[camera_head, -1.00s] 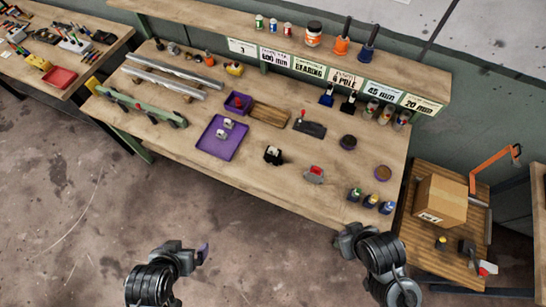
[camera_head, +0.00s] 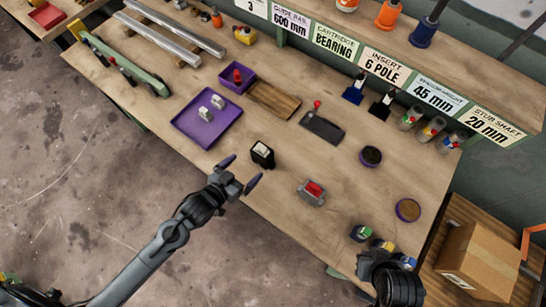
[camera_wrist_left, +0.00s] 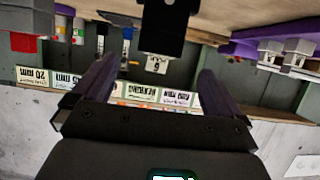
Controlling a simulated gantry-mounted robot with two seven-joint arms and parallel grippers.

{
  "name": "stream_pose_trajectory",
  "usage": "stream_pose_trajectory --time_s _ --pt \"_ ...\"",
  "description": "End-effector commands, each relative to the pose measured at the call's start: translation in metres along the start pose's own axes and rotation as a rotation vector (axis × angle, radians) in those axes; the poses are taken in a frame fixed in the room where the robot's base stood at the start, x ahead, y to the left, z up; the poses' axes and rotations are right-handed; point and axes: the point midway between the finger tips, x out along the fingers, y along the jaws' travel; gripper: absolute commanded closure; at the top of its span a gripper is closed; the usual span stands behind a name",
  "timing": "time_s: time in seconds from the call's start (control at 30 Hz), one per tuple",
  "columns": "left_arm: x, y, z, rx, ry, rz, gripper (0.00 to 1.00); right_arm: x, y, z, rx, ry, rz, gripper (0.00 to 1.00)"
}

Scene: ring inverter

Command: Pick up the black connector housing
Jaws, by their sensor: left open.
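The black connector housing (camera_head: 262,155) stands on the wooden bench, a small dark block with a pale top. In the left wrist view it hangs upside down at the top centre as a black block (camera_wrist_left: 166,25) with a white label. My left gripper (camera_head: 240,173) is open and empty at the bench's front edge, just short of the housing. Its two purple-grey fingers point toward the housing and are apart from it. In the left wrist view the open jaws (camera_wrist_left: 154,82) span the housing's width. My right gripper (camera_head: 380,265) is at the lower right, its fingers unclear.
A purple tray (camera_head: 183,128) with two pale grey pieces lies left of the housing. A grey block with a red top (camera_head: 312,192) is to its right. A black plate (camera_head: 322,127) and a wooden board (camera_head: 274,100) lie behind. Bench between these is clear.

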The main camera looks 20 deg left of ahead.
Motion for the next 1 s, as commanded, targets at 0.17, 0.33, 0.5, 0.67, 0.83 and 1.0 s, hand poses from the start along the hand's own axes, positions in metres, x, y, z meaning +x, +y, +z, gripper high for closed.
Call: stream_pose_trajectory --time_s 0.17,0.33,0.5,0.67,0.83,1.0 --pt "0.012 -0.003 0.015 0.013 0.008 0.0 0.0 0.021 -0.004 0.008 0.004 -0.002 -0.007 1.0" --pt "0.031 -0.004 0.014 0.012 0.011 -0.002 0.0 0.023 -0.004 0.008 0.008 -0.001 -0.01 1.0" --pt "0.053 -0.003 0.014 0.012 0.01 -0.002 0.0 0.025 -0.004 0.008 0.008 0.003 -0.009 1.0" --pt "0.065 -0.003 0.014 0.012 0.009 -0.002 0.0 0.025 -0.003 0.008 0.007 0.004 -0.007 1.0" --pt "0.074 -0.003 0.015 0.012 0.009 -0.001 0.0 0.027 -0.002 0.008 0.001 0.004 -0.002 1.0" --pt "0.096 0.0 0.017 0.011 0.01 -0.001 0.0 0.031 -0.001 0.009 -0.003 0.003 0.002 1.0"
